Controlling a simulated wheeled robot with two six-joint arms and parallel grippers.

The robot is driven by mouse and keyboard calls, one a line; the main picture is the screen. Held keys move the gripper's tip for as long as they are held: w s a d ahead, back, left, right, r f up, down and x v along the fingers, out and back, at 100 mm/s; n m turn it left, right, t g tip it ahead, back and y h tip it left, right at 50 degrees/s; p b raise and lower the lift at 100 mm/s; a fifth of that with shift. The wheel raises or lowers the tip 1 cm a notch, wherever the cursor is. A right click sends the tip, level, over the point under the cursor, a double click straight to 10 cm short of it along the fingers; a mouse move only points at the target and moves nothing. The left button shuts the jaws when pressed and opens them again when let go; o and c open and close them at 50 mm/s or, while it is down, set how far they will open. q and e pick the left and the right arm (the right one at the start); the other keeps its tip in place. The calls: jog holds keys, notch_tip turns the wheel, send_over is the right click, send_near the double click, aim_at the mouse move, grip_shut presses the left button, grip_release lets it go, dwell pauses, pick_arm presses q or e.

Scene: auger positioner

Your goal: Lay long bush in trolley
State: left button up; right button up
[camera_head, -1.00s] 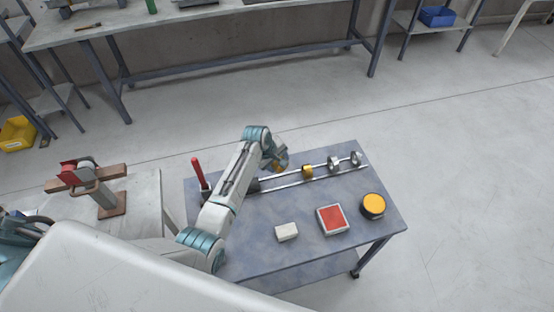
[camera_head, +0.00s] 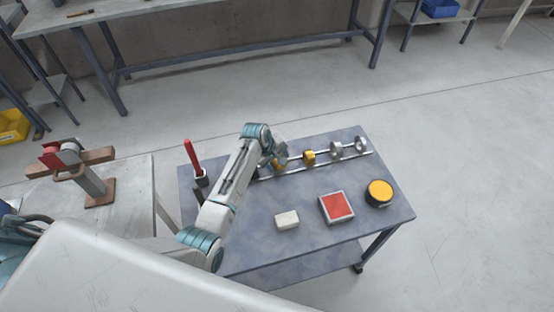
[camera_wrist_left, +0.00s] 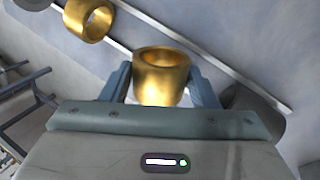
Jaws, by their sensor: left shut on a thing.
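My left gripper (camera_wrist_left: 160,88) is shut on a gold, hollow, ring-shaped bush (camera_wrist_left: 160,75), held between its two fingers. In the head view, this bush (camera_head: 280,162) is partly hidden by my wrist, above two parallel metal rails on the blue-grey wheeled table, which looks like the trolley (camera_head: 255,225). I cannot tell whether the held bush touches the rails (camera_head: 291,170). A second gold bush (camera_head: 309,157) sits on the rails to the right; it also shows at the top left of the wrist view (camera_wrist_left: 88,18). My right gripper is not in view.
Two grey metal rings (camera_head: 336,149) (camera_head: 361,145) stand farther right on the rails. A white block (camera_head: 287,220), red-topped box (camera_head: 337,207) and yellow-topped round pot (camera_head: 379,193) occupy the front. A red-handled tool (camera_head: 191,157) stands upright at the left.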

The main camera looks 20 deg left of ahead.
pick_arm(q)
jog(key=o, duration=1)
jog(key=shift+o, duration=0.3)
jog(key=shift+s, duration=0.1)
jog(key=b+v, duration=0.1)
jog(key=v, duration=0.9)
jog(key=shift+r, duration=0.4)
jog(key=shift+s+f, duration=0.1)
jog(key=shift+s, duration=0.05)
